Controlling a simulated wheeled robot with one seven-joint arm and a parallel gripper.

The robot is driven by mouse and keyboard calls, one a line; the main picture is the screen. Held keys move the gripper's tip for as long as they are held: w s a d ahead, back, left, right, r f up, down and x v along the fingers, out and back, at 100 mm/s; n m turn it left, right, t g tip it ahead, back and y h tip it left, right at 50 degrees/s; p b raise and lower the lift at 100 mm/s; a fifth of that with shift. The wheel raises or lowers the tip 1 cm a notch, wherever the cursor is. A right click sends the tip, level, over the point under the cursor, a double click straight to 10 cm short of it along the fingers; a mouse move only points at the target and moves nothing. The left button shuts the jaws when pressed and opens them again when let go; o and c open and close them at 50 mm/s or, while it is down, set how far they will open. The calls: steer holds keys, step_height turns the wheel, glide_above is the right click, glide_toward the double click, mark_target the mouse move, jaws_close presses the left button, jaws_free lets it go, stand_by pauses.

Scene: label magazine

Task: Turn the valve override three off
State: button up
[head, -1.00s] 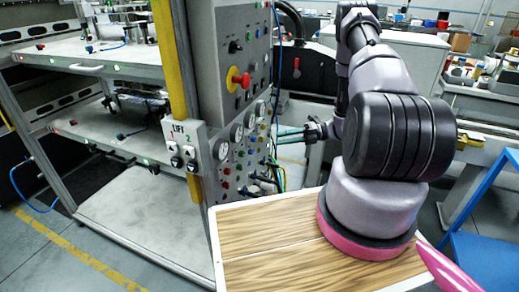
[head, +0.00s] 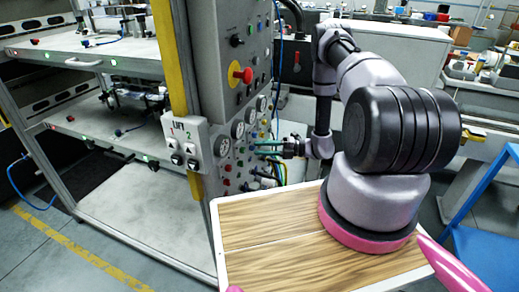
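A grey control panel (head: 212,60) stands left of my arm and carries gauges, buttons and small knobs. A large red knob on a yellow disc (head: 241,73) sits on its upper part. Several round gauges (head: 237,129) run along the lower part, with small coloured controls (head: 226,168) below them. The labels are too small to read, so I cannot tell which control is valve override three or how it is set. My gripper (head: 262,148) points left at the panel's lower right side, its two green fingers apart with nothing visible between them. I cannot tell whether they touch a control.
Cables (head: 279,170) hang beside the panel below my gripper.

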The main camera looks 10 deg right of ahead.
steer(key=shift+w+a, duration=0.1)
steer(key=shift+a, duration=0.4)
steer(key=shift+c, duration=0.3)
jaws_close()
